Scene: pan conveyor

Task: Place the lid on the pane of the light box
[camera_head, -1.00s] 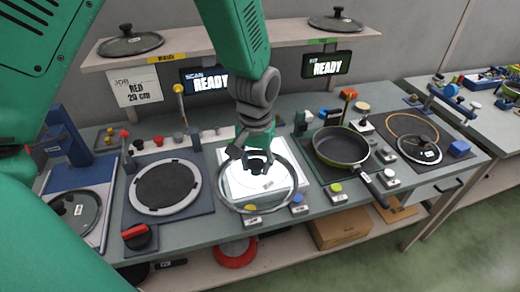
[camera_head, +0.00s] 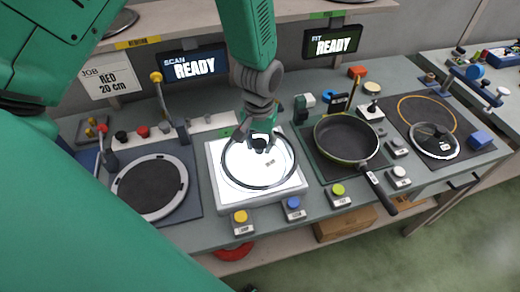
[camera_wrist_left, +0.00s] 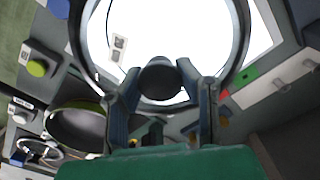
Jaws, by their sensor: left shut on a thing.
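A round clear glass lid (camera_head: 270,172) with a grey rim is over the lit white pane of the light box (camera_head: 215,165) in the head view. My left gripper (camera_head: 260,142) is shut on the lid's dark knob (camera_wrist_left: 160,78), with a finger on each side of it in the wrist view. The lid looks about level, and its rim lies mostly within the pane's outline. The bright pane (camera_wrist_left: 185,25) shows through the glass in the wrist view. I cannot tell whether the rim touches the pane. My right gripper is not in view.
A round dark plate (camera_head: 150,187) sits left of the light box. A frying pan (camera_head: 345,140) stands to its right, handle forward. Yellow (camera_head: 240,216) and blue (camera_head: 293,203) buttons line the front. Another glass lid (camera_head: 434,141) lies far right. A SCAN screen (camera_head: 192,67) reads READY.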

